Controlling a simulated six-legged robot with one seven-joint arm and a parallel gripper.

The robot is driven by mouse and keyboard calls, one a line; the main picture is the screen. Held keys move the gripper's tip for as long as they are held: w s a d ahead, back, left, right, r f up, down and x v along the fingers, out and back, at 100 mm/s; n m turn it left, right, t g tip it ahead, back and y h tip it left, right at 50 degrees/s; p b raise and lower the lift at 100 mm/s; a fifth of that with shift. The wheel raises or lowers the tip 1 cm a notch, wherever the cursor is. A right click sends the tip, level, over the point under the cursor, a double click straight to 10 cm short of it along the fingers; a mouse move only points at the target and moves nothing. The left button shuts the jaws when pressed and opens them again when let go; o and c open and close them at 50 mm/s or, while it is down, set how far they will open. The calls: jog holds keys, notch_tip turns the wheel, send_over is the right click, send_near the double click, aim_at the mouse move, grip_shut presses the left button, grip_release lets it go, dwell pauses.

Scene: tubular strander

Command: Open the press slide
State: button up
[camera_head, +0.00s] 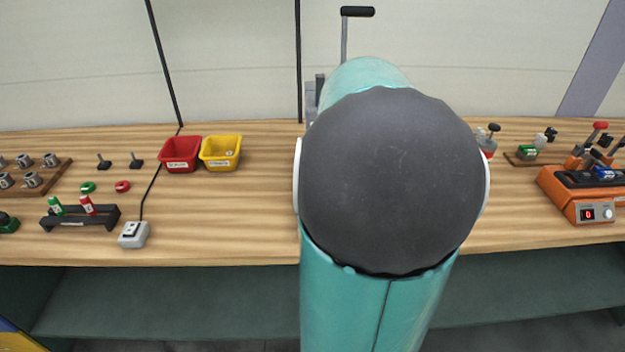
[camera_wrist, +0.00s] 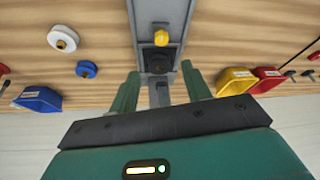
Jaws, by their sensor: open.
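The press is mostly hidden behind my arm in the head view. Its upright lever with a black handle (camera_head: 358,12) shows above the arm, and a small grey part shows at the arm's left edge. In the wrist view the grey press frame (camera_wrist: 140,40) runs down the middle, with a yellow round piece (camera_wrist: 161,38) and a dark round part below it. I cannot tell which part is the slide. My gripper (camera_wrist: 160,82) is open in the wrist view, its two green fingers apart on either side of the press column in the picture. No contact shows.
Left of the arm are a red bin (camera_head: 181,154), a yellow bin (camera_head: 221,153), a grey switch box (camera_head: 134,234) and a black rack (camera_head: 80,217). An orange device (camera_head: 580,195) stands at right. The bench (camera_head: 240,225) is clear just left of my arm.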

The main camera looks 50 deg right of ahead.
jog(key=x, duration=1.3)
jog(key=shift+w+a+f, duration=0.15)
jog(key=shift+w+f, duration=0.1)
jog(key=shift+c, duration=0.5)
grip_shut()
